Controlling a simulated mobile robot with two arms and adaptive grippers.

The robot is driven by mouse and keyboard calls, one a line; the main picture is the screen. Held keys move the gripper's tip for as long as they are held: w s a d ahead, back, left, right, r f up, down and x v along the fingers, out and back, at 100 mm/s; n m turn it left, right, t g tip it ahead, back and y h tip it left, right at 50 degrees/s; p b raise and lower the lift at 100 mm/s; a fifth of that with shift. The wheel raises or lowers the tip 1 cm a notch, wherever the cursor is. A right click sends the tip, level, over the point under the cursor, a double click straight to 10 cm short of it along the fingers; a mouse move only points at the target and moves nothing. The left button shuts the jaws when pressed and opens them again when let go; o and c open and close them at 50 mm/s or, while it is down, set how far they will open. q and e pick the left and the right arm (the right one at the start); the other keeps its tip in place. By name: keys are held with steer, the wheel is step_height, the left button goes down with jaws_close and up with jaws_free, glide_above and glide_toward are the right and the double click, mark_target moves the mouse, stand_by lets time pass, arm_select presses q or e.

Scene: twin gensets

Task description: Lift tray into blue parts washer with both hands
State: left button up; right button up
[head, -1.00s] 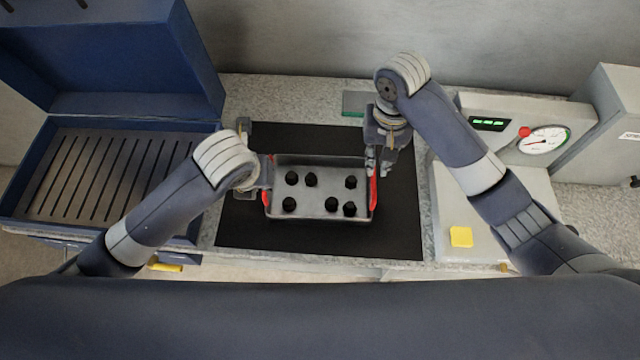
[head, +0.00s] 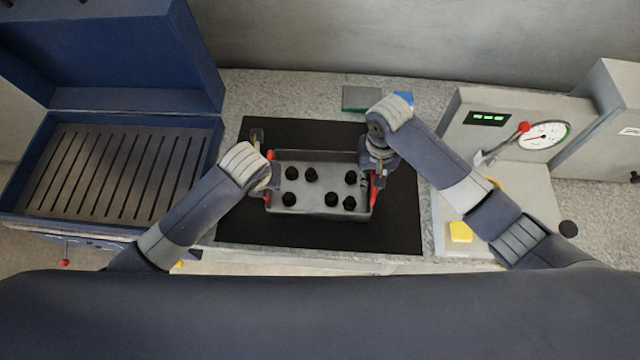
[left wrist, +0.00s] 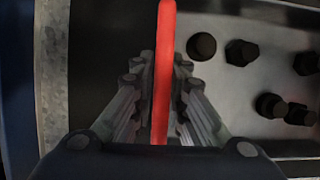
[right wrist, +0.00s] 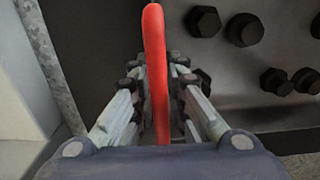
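The grey metal tray (head: 320,205) sits on a black mat (head: 350,237), with several black bolts standing in it. It has a red handle at each short end. My left gripper (head: 268,178) is at the left handle; the left wrist view shows its fingers shut around that red handle (left wrist: 164,65). My right gripper (head: 372,180) is over the right handle (head: 374,193); the right wrist view shows its fingers close on both sides of the red bar (right wrist: 155,65). The blue parts washer (head: 135,118) stands at the left with its lid raised and its slatted floor bare.
At the right is a grey unit with a dial gauge (head: 543,136) and a green display, with a yellow block (head: 460,232) on its base. A green block (head: 361,99) lies behind the mat. The washer's raised front rim borders the counter.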

steer(key=shift+s, duration=0.1)
arm_select(q)
jaws_close()
arm_select(e)
jaws_close()
arm_select(q)
steer(key=shift+w+r, duration=0.1)
steer(key=shift+r, duration=0.05)
arm_select(e)
steer(key=shift+r, duration=0.2)
